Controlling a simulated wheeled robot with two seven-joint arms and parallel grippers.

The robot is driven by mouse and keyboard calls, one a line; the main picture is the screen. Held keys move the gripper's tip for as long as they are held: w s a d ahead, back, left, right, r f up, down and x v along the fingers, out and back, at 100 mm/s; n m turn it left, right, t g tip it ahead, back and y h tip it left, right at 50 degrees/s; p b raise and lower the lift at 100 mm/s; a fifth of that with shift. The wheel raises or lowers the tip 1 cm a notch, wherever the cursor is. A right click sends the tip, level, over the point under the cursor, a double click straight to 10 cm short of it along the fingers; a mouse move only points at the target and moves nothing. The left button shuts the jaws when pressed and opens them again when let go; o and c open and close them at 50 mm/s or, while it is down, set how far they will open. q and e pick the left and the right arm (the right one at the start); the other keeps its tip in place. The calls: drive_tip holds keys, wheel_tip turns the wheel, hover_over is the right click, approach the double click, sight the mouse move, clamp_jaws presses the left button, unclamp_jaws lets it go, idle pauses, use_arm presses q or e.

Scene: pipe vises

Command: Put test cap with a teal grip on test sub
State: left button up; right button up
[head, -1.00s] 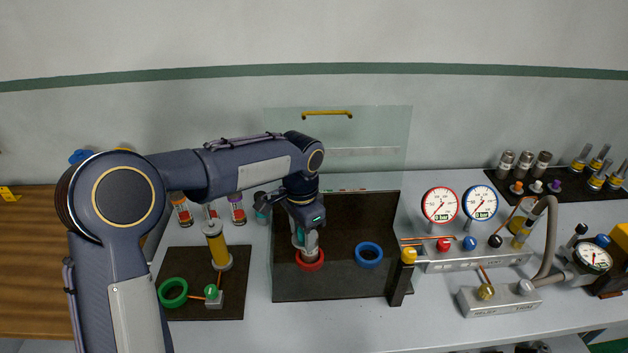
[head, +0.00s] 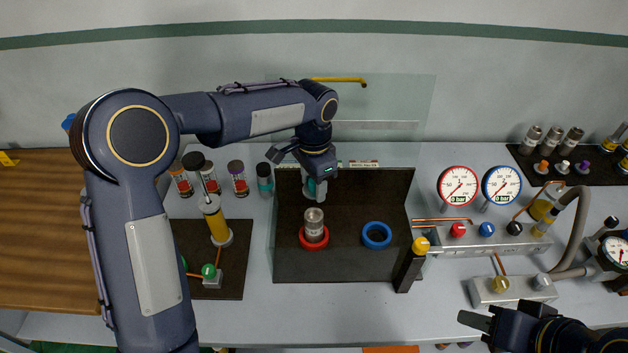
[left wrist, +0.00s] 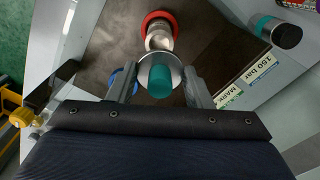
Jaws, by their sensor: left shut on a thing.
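The test cap with a teal grip (left wrist: 160,82) shows between the fingers of my left gripper (left wrist: 160,88) in the left wrist view, with a silver disc around the teal part. My left gripper (head: 316,194) is shut on it, above and behind the test sub in the head view. The test sub (head: 314,224) is a silver cylinder standing upright in the red ring (head: 314,244); it also shows beyond the cap in the left wrist view (left wrist: 160,38). Cap and sub look apart. My right gripper (head: 477,321) is at the lower right; its opening is unclear.
A blue ring (head: 376,235) lies right of the sub on the dark mat (head: 345,265). A clear panel (head: 385,105) stands behind. A yellow-topped black post (head: 408,270) and gauges (head: 458,187) stand to the right. Several coloured tubes (head: 238,180) stand at the left.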

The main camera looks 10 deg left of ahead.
sight(314, 190)
use_arm(q)
drive_tip(key=shift+f+b, duration=1.7)
drive_tip(key=shift+f, duration=1.15)
drive_tip(key=shift+f+b, duration=0.8)
drive_tip(key=shift+f, duration=0.55)
drive_tip(key=o, duration=1.1)
wheel_tip(314, 190, up, 8)
drive_tip(key=shift+f+b, duration=0.15)
drive_tip(key=shift+b, duration=0.2)
